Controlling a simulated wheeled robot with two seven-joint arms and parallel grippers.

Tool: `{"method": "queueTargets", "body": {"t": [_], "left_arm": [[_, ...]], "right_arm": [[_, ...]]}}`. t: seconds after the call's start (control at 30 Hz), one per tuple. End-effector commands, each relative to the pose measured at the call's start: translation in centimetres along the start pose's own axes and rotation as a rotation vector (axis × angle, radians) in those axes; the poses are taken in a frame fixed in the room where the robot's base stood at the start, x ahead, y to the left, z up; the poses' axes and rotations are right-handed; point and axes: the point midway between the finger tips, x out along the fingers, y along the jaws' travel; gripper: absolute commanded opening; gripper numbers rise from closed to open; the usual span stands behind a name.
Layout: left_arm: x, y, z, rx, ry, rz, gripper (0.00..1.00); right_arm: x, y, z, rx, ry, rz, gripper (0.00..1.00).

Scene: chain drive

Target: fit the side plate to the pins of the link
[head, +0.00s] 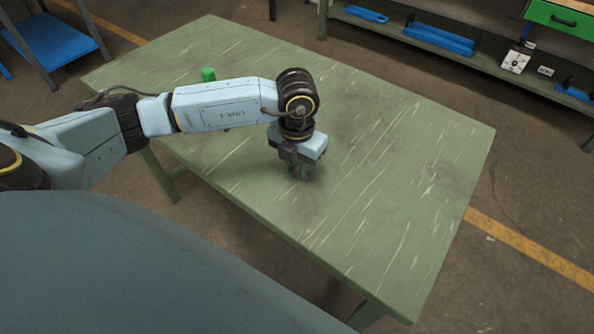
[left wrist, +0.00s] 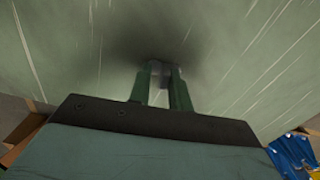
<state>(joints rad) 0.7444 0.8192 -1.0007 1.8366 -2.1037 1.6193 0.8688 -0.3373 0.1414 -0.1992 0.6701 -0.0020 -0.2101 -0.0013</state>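My left gripper (head: 300,172) points down close above the green table, near its front edge. In the left wrist view the two green fingers (left wrist: 162,82) stand a narrow gap apart. A small greyish patch shows between them near the tips; I cannot tell whether it is a part in their grip or the shaded tabletop. A dark shadow lies on the table around the tips. I cannot make out the link, its pins or the side plate in either view. My right gripper is not in view.
The green table (head: 400,150) is scratched and mostly bare, with free room to the right of my left gripper. A small green cylinder (head: 208,74) stands behind my left arm. A shelf with blue trays (head: 440,38) and a green drawer (head: 558,17) stand beyond the table.

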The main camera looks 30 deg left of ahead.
Motion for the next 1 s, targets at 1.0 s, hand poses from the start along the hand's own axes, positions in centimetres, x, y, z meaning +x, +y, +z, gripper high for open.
{"method": "queueTargets", "body": {"t": [1.0], "left_arm": [[-5.9,0.0,0.0,0.000,-0.001,0.000,0.00]], "right_arm": [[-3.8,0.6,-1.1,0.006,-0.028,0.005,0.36]]}}
